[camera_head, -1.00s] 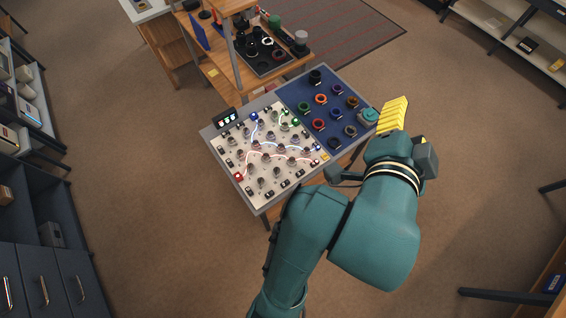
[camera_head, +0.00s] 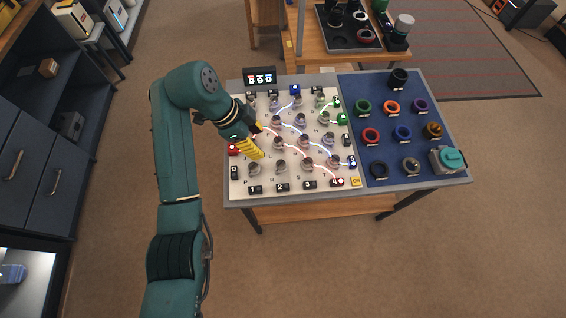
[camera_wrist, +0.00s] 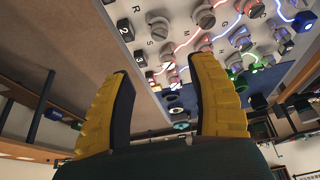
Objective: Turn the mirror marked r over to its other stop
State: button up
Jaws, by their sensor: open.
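The mirror marked R (camera_head: 280,167) looks like a small round knob-like mount in the front row of the white board (camera_head: 240,192). Its letter is small in the head view. In the wrist view, the letter R shows beside a grey mount (camera_wrist: 158,27) that appears to be this mirror. Which way its mirror face points is too small to tell. My gripper (camera_head: 256,151) hangs above the left part of the board, left of mirror R. In the wrist view my gripper (camera_wrist: 160,66) is open, with its yellow fingers apart and nothing between them.
Several similar mounts stand close around, with glowing beam lines between them. Black numbered blocks (camera_head: 282,187) line the front edge. A display (camera_head: 260,77) stands behind. The blue panel (camera_head: 390,145) on the right holds coloured rings and a teal device (camera_head: 448,159).

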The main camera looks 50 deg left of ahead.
aim_at(280, 164)
jog(key=b+x, duration=0.3)
jog(key=x, duration=1.2)
jog(key=shift+w+d+f, duration=0.1)
jog(key=shift+f, duration=0.1)
grip_shut()
